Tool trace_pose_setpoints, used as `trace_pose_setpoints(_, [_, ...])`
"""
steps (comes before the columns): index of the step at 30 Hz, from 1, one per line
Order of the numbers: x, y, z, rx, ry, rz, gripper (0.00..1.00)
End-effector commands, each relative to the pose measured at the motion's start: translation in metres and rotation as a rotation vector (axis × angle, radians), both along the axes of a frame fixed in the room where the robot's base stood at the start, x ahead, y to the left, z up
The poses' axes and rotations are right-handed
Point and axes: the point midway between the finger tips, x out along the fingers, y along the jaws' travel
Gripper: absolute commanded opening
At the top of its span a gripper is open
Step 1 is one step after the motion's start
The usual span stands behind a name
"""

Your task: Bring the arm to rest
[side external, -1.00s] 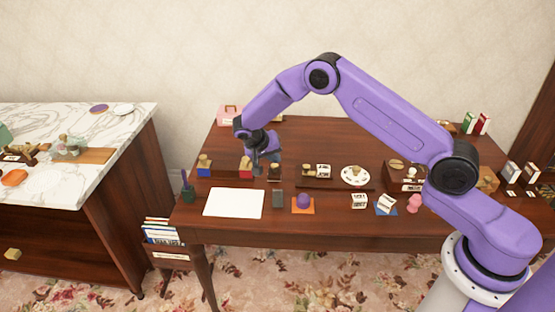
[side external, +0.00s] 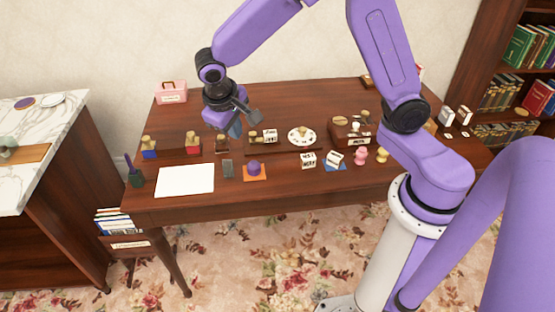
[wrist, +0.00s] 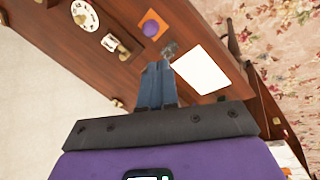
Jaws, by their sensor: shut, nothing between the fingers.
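My purple arm reaches over a dark wooden desk (side external: 290,97) in the side external view. My gripper (side external: 236,131) hangs above the desk's back half, left of centre, with its fingers pointing down. In the wrist view the fingers of my gripper (wrist: 158,66) lie side by side, shut and empty. It seems to be above the desktop, apart from the objects there.
A white sheet (side external: 185,180), a purple domed object on an orange square (side external: 255,172), stamps and a white round plate (side external: 301,136) stand on the desk. A pink box (side external: 171,93) is at the back left. A marble-topped cabinet (side external: 60,115) stands left.

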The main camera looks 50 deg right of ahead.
Motion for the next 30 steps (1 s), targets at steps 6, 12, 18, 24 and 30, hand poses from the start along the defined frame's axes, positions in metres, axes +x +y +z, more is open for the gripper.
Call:
trace_pose_setpoints(6, [-0.093,0.000,0.032,0.087,0.100,0.314,0.00])
trace_pose_setpoints(12, [-0.176,-0.016,0.046,0.164,0.181,0.608,0.00])
trace_pose_setpoints(18, [-0.240,-0.038,0.048,0.225,0.238,0.848,0.00])
trace_pose_setpoints(24, [-0.266,-0.049,0.046,0.251,0.261,0.956,0.00])
trace_pose_setpoints(30, [-0.267,-0.050,0.046,0.253,0.263,0.966,0.00])
